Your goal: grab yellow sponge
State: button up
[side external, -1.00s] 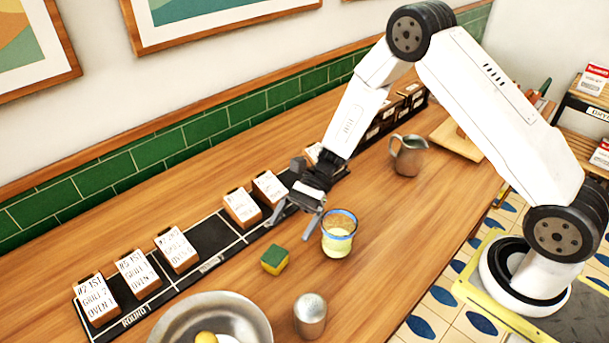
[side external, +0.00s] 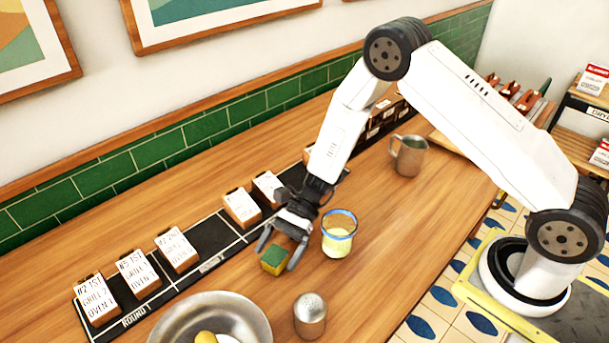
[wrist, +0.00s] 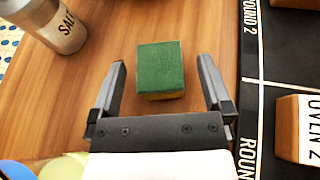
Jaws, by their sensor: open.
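The yellow sponge (side external: 274,261) has a green top and lies on the wooden counter, left of a glass. In the wrist view the sponge (wrist: 160,70) shows its green top and a thin yellow side, just ahead of and between my fingertips. My gripper (side external: 279,255) is open and low over the counter, with one finger on each side of the sponge in the side view. In the wrist view my gripper (wrist: 160,76) has clear gaps on both sides of the sponge. I cannot tell how high the fingertips are above the counter.
A glass of pale yellow liquid (side external: 338,240) stands close to the right of my gripper. A metal salt shaker (side external: 310,317) and a steel bowl (side external: 232,312) are nearer the camera. A black ticket rail (side external: 210,243) with wooden blocks runs behind. A metal pitcher (side external: 408,157) is farther right.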

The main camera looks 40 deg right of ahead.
jog(key=shift+s+a+f, duration=0.15)
jog(key=shift+a+f, duration=0.1)
jog(key=shift+a, duration=0.35)
jog(key=c, duration=1.3)
jog(key=shift+r, duration=0.2)
jog(key=shift+r, duration=0.85)
jog(key=shift+s+d+r, duration=0.9)
jog(key=shift+s+r, duration=0.9)
jog(key=shift+s, duration=0.35)
jog(key=shift+s+d+r, duration=0.9)
jog(key=shift+s+r, duration=0.95)
jog(key=shift+s, duration=0.35)
jog(key=shift+s+d+r, duration=0.9)
jog(key=shift+s+r, duration=0.9)
jog(key=shift+s, duration=0.35)
